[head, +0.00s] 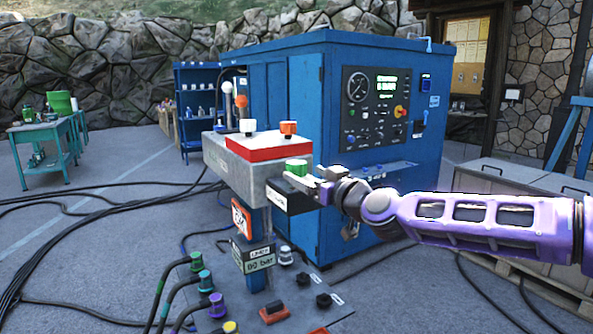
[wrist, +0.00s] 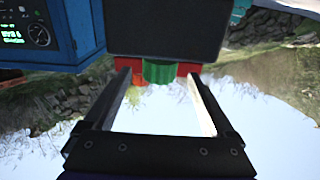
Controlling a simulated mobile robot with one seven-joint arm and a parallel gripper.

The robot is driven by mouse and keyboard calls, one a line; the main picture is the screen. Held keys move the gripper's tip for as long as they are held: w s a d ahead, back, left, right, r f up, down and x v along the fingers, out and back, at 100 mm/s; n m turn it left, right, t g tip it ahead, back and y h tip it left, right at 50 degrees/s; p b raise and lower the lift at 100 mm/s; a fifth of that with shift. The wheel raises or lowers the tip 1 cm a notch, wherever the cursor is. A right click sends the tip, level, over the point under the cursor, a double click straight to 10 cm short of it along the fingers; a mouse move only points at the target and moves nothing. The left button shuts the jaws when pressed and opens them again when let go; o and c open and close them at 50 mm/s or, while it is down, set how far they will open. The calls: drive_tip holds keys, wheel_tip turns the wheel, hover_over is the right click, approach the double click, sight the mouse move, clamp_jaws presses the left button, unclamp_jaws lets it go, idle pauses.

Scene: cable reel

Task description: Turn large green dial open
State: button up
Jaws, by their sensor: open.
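The green dial (head: 296,166) sits on a dark labelled box at the right end of a grey control head. My gripper (head: 312,180) is beside it at its right, at the end of my purple arm. The gripper partly hides the dial's lower right side in the head view. In the wrist view, which looks upside down, the green dial (wrist: 159,72) shows between the tips of my open gripper (wrist: 159,80). There is a gap on each side of the dial. I cannot tell whether a finger touches it.
A red block (head: 255,146) with white and orange knobs tops the control head. Below stands a panel with cable plugs and a red switch (head: 273,312). A blue cabinet (head: 295,90) with a gauge is behind. Black cables (head: 90,207) lie across the floor at left.

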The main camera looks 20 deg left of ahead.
sight(302, 172)
drive_tip(key=shift+x, duration=2.55)
drive_tip(key=c, duration=1.4)
